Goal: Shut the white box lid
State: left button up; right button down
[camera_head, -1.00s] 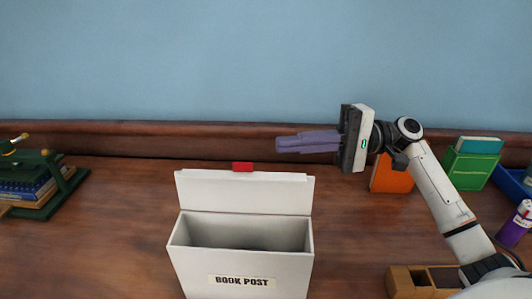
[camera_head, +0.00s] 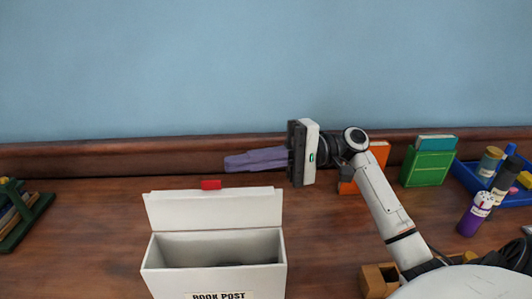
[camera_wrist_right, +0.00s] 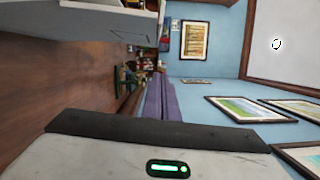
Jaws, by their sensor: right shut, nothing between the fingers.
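The white box (camera_head: 215,248) labelled BOOK POST stands on the wooden desk at the lower middle of the head view. Its lid (camera_head: 215,209) stands up open at the back, with a red tab (camera_head: 211,185) on its top edge. My right gripper (camera_head: 226,163) is shut and empty, its purple fingers pointing left. In the picture they sit just above and behind the red tab, apart from the lid as far as I can tell. In the right wrist view, the purple fingers (camera_wrist_right: 160,98) show together, and a white box part (camera_wrist_right: 115,25) is at the top. My left gripper is not in view.
A green book press (camera_head: 22,210) is at the left. Behind my right arm are an orange holder (camera_head: 377,158) and a green holder (camera_head: 428,167). A purple bottle (camera_head: 475,214) and a blue tray (camera_head: 468,175) are at the right. A wooden block (camera_head: 375,281) is near the front.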

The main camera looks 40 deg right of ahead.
aim_at(213, 209)
jog(key=shift+s+a+r+p, duration=0.1)
jog(key=shift+s+a+p, duration=0.2)
jog(key=shift+a, duration=0.5)
jog(key=shift+s+a+r+p, duration=0.1)
jog(key=shift+s+a+p, duration=0.1)
jog(key=shift+s+a, duration=0.4)
jog(key=shift+s+a+r+p, duration=0.1)
jog(key=shift+s+a+p, duration=0.15)
jog(key=shift+a, duration=0.7)
jog(key=shift+w, duration=0.1)
